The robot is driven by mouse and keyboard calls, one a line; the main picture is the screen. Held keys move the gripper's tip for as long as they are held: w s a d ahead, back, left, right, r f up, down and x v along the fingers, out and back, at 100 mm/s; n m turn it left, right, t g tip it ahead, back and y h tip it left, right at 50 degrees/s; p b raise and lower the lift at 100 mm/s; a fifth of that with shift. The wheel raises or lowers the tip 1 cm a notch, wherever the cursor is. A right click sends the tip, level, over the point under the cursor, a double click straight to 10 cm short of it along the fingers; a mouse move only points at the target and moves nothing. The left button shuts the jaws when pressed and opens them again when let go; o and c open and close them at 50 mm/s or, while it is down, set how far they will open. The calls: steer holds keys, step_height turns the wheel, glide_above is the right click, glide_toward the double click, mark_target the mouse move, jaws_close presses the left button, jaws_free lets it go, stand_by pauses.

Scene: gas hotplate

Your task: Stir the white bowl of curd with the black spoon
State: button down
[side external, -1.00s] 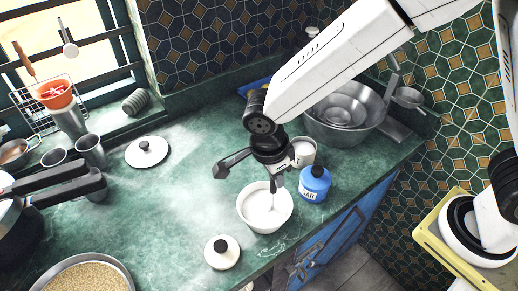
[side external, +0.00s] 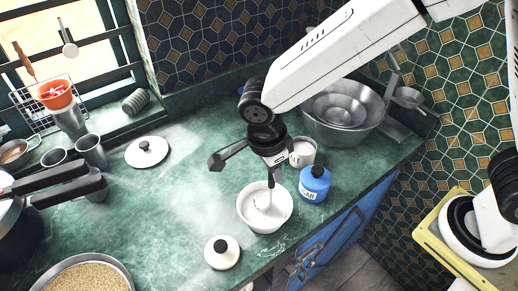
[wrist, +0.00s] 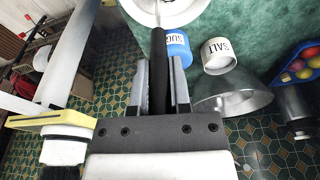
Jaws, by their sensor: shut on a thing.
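The white bowl (side external: 251,218) of white curd stands upright on the green counter near its front edge. It also shows, cut off by the top edge, in the wrist view (wrist: 190,20). My gripper (side external: 272,168) is above the bowl, pointing down. The wrist view shows its two fingers (wrist: 158,85) shut around the dark handle of the black spoon (wrist: 159,62). The spoon reaches down from the fingers into the bowl; its tip is hidden in the curd.
A blue sugar jar (side external: 315,184) stands close right of the bowl, with a white salt jar (side external: 302,152) behind. A white lid with a black knob (side external: 222,252) lies at the front left. Metal bowls (side external: 340,120) fill the back right corner. The counter's middle left is clear.

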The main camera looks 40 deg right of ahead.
steer(key=shift+r, duration=1.7)
steer(key=shift+r, duration=2.4)
steer(key=shift+s, duration=0.1)
